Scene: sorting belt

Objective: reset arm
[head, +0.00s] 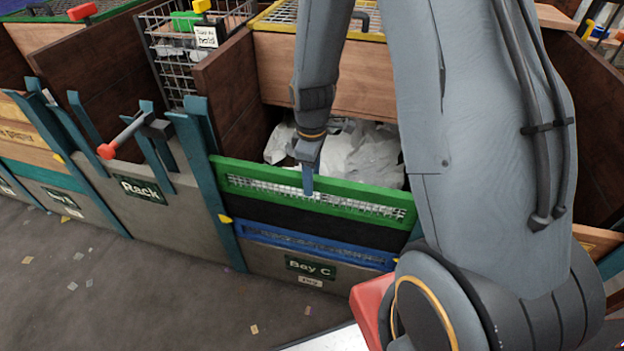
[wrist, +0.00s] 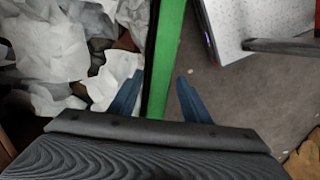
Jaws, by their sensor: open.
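My gripper (head: 308,178) hangs from my arm over the front of Bay C, at the green-framed mesh panel (head: 370,208). In the wrist view its two blue fingers (wrist: 157,97) are spread apart, one on each side of the green top edge (wrist: 166,55) of that panel. Nothing shows gripped between them, and I cannot tell whether either finger touches the edge. My arm reaches down from the upper right in the head view and hides part of the bay's right side.
White crumpled sheets (head: 362,150) fill the bay behind the panel. A blue-framed panel (head: 310,245) sits lower on the front. To the left are the Rack bay (head: 120,222), a red-tipped lever (head: 120,140) and a wire basket (head: 172,62). Open floor (head: 130,290) lies in front.

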